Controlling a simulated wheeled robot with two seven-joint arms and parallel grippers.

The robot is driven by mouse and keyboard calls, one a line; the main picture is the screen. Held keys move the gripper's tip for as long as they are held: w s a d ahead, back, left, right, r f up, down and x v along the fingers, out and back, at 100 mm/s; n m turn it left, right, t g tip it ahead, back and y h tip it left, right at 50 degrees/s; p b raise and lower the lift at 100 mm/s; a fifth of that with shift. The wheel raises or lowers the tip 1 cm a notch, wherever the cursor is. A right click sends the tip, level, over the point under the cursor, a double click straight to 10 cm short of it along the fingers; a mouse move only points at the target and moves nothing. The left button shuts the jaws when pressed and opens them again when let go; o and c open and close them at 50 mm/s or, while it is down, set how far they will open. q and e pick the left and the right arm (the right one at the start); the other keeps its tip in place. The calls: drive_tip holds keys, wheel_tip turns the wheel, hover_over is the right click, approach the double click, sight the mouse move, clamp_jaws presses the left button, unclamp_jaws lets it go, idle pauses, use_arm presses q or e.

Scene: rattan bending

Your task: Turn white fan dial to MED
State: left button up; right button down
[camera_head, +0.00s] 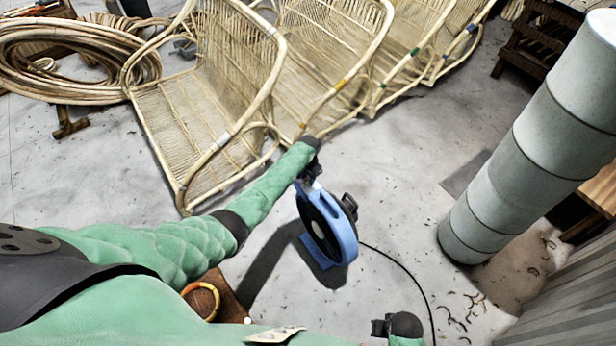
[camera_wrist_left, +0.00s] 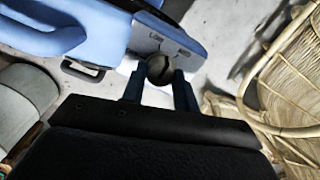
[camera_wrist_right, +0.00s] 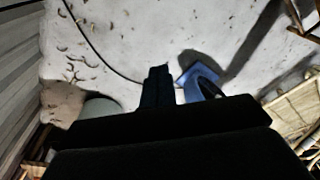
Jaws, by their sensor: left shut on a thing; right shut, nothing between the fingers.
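A blue fan (camera_head: 342,232) with a round dark grille stands upright on the grey floor; its body also shows in the left wrist view (camera_wrist_left: 95,30) and its lower part in the right wrist view (camera_wrist_right: 198,80). It looks blue, not white. My right gripper (camera_wrist_right: 157,82) is shut and empty, away from the fan.
Several rattan chairs (camera_head: 205,115) stand in a row behind the fan. A coil of rattan (camera_head: 60,60) lies at upper left. A large pale duct (camera_head: 530,150) rises at right. A black cable (camera_head: 410,275) runs over the floor, which is mostly clear right of the fan.

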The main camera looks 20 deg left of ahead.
use_arm(q)
drive_tip(key=m, duration=0.4)
drive_tip(key=shift+m, duration=0.7)
use_arm(e)
drive_tip(key=shift+s+f, duration=0.1)
drive_tip(key=shift+f, duration=0.35)
use_arm(q)
drive_tip(key=shift+m, duration=0.3)
use_arm(e)
drive_tip(key=shift+r, duration=0.15)
use_arm(q)
drive_tip(key=o, duration=1)
